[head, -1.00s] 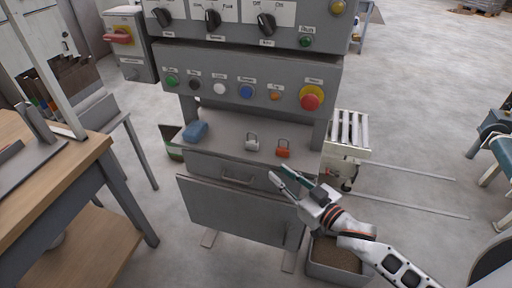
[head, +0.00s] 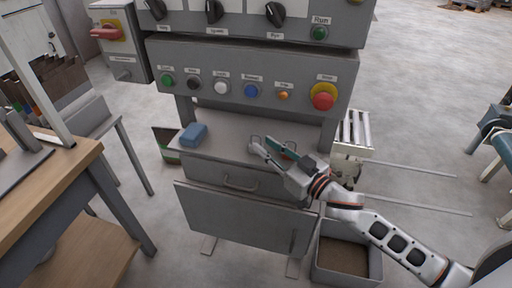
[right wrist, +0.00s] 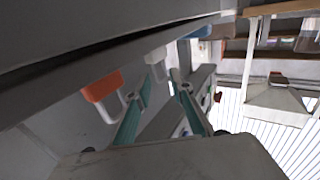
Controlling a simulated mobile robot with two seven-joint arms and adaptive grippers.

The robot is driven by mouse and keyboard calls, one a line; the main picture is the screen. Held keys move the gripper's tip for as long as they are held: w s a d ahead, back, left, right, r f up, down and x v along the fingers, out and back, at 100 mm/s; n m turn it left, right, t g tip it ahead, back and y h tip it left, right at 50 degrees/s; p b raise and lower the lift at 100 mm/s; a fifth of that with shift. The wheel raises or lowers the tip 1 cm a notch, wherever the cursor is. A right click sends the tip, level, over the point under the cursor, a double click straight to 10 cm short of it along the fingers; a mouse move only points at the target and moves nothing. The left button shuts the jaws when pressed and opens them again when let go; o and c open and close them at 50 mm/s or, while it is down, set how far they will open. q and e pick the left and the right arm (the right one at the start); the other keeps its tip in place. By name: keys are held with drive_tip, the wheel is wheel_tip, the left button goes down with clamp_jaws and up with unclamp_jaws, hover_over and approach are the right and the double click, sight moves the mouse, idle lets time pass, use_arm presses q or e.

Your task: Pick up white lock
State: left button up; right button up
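The white lock (right wrist: 154,57) sits on the grey shelf of the machine; in the head view it is mostly hidden by my right gripper. My right gripper (head: 262,145) is at the shelf with its teal-lined fingers apart and nothing visibly held. In the right wrist view its fingertips (right wrist: 162,82) point toward the white lock, whose shackle is close to them; I cannot tell whether they touch. A red-orange lock (right wrist: 101,87) stands beside the white one, and in the head view it is partly behind the gripper (head: 289,153). My left gripper is not in view.
A blue object (head: 193,135) lies at the left of the shelf. The button panel (head: 200,70) overhangs the shelf. A drawer (head: 225,175) is below it, and a bin of brown material (head: 343,255) stands on the floor. A wooden table (head: 40,190) is at left.

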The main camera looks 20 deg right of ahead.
drive_tip(key=x, duration=0.2)
drive_tip(key=shift+w+a+f, duration=0.1)
drive_tip(key=shift+w, duration=0.1)
drive_tip(key=shift+w+a, duration=0.2)
drive_tip(key=shift+w, duration=0.3)
clamp_jaws()
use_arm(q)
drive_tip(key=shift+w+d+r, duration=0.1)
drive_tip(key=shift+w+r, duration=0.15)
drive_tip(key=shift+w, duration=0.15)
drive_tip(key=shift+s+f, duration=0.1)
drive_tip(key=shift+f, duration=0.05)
use_arm(e)
drive_tip(key=shift+s+a+r, duration=0.1)
drive_tip(key=shift+a+r, duration=0.05)
drive_tip(key=shift+r, duration=0.5)
wheel_tip(320, 180, up, 7)
drive_tip(key=p, duration=0.3)
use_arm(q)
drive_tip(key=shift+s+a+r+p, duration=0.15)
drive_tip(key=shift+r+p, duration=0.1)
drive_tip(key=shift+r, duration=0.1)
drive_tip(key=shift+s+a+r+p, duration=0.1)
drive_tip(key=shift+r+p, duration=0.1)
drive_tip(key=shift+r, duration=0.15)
use_arm(e)
drive_tip(key=s+a, duration=1.1)
drive_tip(key=s, duration=0.5)
drive_tip(key=shift+f, duration=0.5)
